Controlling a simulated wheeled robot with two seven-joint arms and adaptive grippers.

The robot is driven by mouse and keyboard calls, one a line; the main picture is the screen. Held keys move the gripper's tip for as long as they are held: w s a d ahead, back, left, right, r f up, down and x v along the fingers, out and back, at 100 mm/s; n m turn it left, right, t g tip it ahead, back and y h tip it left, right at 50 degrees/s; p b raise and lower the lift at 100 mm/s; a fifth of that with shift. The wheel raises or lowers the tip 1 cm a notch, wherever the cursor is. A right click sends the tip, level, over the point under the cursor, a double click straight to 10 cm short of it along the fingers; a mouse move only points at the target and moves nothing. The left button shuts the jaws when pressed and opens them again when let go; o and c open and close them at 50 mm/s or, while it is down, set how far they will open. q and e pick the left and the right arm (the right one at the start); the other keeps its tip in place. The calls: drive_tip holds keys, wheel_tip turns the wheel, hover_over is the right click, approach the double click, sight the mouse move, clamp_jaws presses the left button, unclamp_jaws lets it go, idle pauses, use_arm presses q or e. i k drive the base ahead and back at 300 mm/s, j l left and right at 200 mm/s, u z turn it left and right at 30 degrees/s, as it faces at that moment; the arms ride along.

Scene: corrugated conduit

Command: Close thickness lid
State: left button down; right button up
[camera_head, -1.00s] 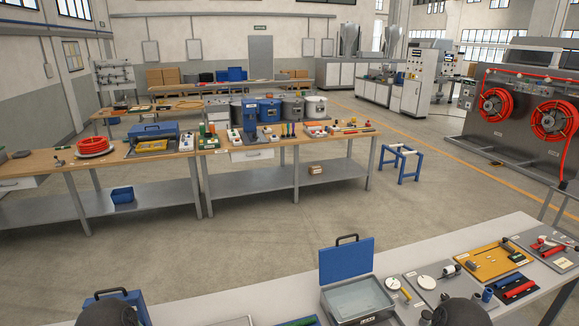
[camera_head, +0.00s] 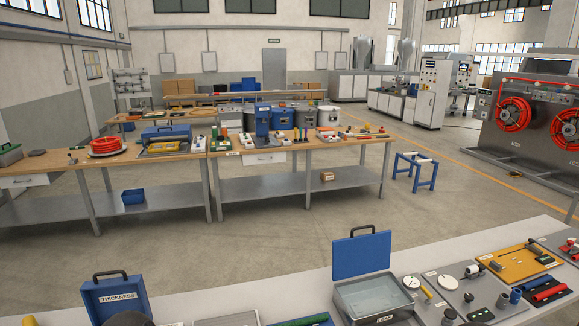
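The thickness lid (camera_head: 116,298) is a blue panel with a black handle on its top edge and a white THICKNESS label. It stands raised and open on the near bench at the lower left. The box under it is mostly cut off by the bottom edge of the view. Neither gripper's fingers are in view.
A second blue-lidded box (camera_head: 374,303), labelled LEAK, stands open on the near bench (camera_head: 250,296). Right of it are grey trays, a yellow tray (camera_head: 520,262) and small parts. Between the two boxes lie a grey panel and a green item. A blue stand (camera_head: 415,170) is on the floor beyond.

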sight(103, 298)
drive_tip(key=u, duration=1.4)
